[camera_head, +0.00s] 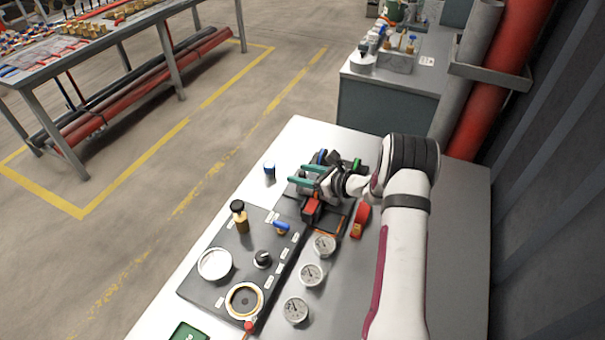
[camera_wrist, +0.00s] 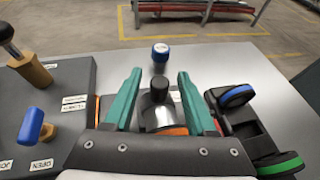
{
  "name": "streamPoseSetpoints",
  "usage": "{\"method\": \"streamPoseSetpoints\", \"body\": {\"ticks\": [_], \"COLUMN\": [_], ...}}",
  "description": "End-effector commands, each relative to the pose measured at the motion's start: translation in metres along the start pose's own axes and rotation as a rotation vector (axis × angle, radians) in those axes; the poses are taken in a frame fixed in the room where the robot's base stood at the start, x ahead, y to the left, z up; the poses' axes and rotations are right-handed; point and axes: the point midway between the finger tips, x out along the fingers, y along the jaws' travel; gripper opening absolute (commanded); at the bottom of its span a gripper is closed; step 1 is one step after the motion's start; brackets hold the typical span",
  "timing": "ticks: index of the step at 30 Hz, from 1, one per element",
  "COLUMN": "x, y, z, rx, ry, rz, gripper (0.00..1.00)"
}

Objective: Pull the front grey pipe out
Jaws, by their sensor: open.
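My gripper (camera_head: 304,174) is open above the far end of the control panel, with two teal fingers. In the wrist view the fingers of my gripper (camera_wrist: 159,76) point away, one on each side of a short silver-grey upright cylinder (camera_wrist: 158,118) with a dark rounded top. Gaps show between it and both fingers. An orange ring shows at its base, partly hidden by my gripper body. A large grey pipe (camera_head: 468,65) leans by the wall at the upper right in the head view, far from my gripper.
A blue-capped item (camera_wrist: 160,52) stands beyond the fingers. Blue (camera_wrist: 236,96) and green (camera_wrist: 280,163) round-edged parts are close on the right. A panel (camera_head: 225,265) holds knobs and a blue lever (camera_wrist: 30,124). Gauges (camera_head: 311,275) and a red part (camera_head: 360,220) are nearby.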

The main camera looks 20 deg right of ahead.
Motion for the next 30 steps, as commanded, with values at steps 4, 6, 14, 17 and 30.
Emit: {"method": "streamPoseSetpoints", "body": {"ticks": [4, 6, 14, 17, 30], "x": [0.0000, -0.0001, -0.0003, -0.0004, -0.0006], "y": [0.0001, 0.0002, 0.0003, 0.0002, 0.0003], "z": [-0.0001, -0.0001, -0.0002, -0.0002, -0.0002], "rx": [0.000, 0.000, 0.000, 0.000, 0.000], "ry": [0.000, 0.000, 0.001, 0.001, 0.001], "rz": [0.000, 0.001, 0.001, 0.001, 0.001], "gripper": [0.57, 0.49, 0.03, 0.00, 0.00]}}
